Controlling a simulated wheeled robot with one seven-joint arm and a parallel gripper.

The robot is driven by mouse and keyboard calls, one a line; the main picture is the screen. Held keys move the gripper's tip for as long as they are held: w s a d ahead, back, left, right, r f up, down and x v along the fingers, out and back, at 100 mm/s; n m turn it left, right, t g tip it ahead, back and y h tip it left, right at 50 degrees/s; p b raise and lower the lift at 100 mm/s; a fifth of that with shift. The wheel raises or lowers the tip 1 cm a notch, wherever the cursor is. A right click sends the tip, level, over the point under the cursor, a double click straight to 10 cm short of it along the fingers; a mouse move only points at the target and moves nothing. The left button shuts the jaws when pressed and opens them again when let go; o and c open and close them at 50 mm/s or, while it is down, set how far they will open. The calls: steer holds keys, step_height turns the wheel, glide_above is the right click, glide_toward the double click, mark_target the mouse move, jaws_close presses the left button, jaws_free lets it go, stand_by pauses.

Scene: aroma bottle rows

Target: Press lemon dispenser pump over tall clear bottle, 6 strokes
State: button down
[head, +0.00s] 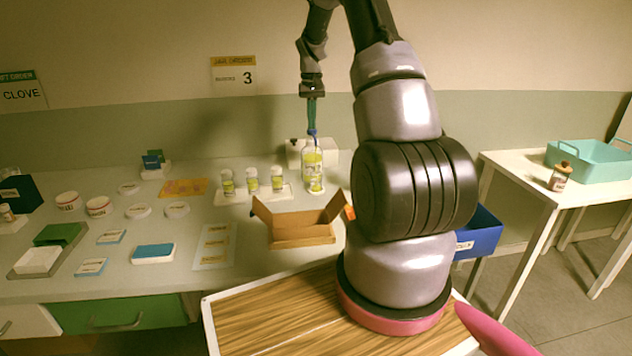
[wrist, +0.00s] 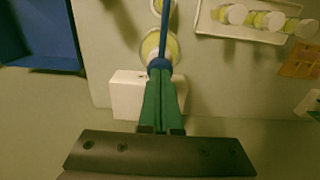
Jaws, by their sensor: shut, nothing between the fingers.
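My gripper (head: 312,126) is shut and empty, pointing down over the blue pump head of the lemon dispenser (head: 312,165), a clear bottle with a yellow label. In the wrist view the shut green fingers (wrist: 161,76) meet the blue pump head (wrist: 159,63); I cannot tell whether it is pressed down. Its long blue spout points away from the fingers. A smaller bottle with a yellow label (head: 316,186) stands just in front of the dispenser, apparently the tall clear bottle. Its top (wrist: 158,6) is cut off by the wrist view's edge, near the spout.
A white box (head: 328,153) stands behind the dispenser. A white tray (head: 281,194) with three white-capped bottles is to its left. An open cardboard box (head: 302,230) is in front, and a blue bin (head: 482,235) is to the right. Jars, lids and cards lie farther left.

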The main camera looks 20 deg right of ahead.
stand_by(0.3)
steer(key=shift+r, duration=1.4)
steer(key=shift+f, duration=0.15)
steer(key=shift+f, duration=1.4)
steer(key=shift+r, duration=1.55)
steer(key=shift+f, duration=0.1)
